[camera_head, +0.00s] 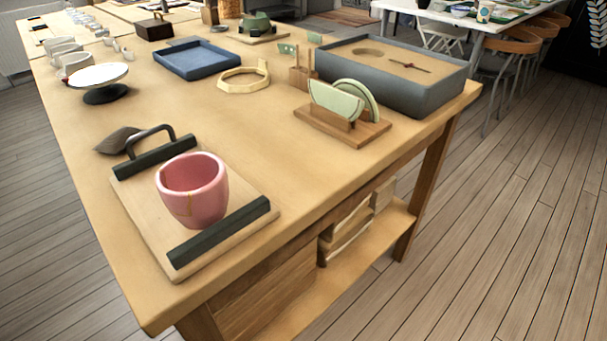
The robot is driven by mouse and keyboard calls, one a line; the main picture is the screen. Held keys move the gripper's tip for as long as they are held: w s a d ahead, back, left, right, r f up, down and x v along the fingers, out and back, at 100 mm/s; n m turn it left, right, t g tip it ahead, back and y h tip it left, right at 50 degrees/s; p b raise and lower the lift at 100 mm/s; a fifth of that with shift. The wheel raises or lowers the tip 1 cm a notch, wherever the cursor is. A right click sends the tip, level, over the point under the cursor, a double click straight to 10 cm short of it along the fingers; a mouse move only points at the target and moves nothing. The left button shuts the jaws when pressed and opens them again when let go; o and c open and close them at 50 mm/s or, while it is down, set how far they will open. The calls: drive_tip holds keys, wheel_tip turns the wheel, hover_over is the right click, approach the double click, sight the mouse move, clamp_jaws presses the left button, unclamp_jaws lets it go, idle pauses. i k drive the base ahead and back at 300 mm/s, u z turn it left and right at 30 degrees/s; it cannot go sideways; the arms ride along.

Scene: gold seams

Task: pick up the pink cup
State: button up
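The pink cup (194,196) stands upright on a light wooden board (150,222) at the near end of the table. It is open at the top and has a thin gold seam down its side. A dark bar (220,232) lies along the board in front of the cup, and another dark bar (155,157) lies behind it. My gripper is not in this view.
A dark curved handle (152,132) stands behind the cup beside a dark pointed object (117,141). A rack with pale green plate pieces (337,101) stands to the right. A white-topped turntable (98,76) and blue tray (196,60) are farther back. The table middle (230,125) is clear.

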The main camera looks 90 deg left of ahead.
sight(203, 176)
drive_tip(key=z, duration=0.15)
drive_tip(key=k, duration=2.4)
drive_tip(key=u, duration=2.05)
